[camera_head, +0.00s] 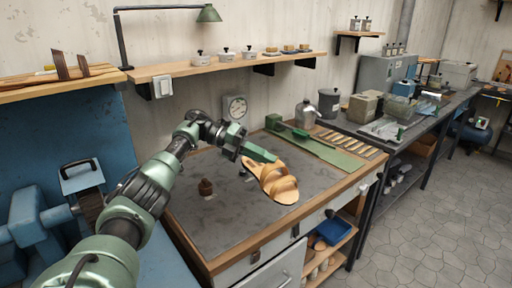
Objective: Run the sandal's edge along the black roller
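A tan sandal (284,188) with broad straps is in the middle of the camera_head view, over the grey top of the workbench (235,225). My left gripper (257,163) reaches in from the left and is shut on one end of the sandal. The sandal looks tilted, and its gap above the bench is hard to judge. A dark, ribbed cylinder (91,207) sits on a blue machine (38,222) at the left, apart from the sandal; it may be the black roller. My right gripper is out of view.
A small brown object (206,187) stands on the bench left of the sandal. A green mat (330,150) with tan strips lies behind it, near a metal bottle (305,114). A wall shelf (220,66) and green lamp (208,14) hang above. The bench front is clear.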

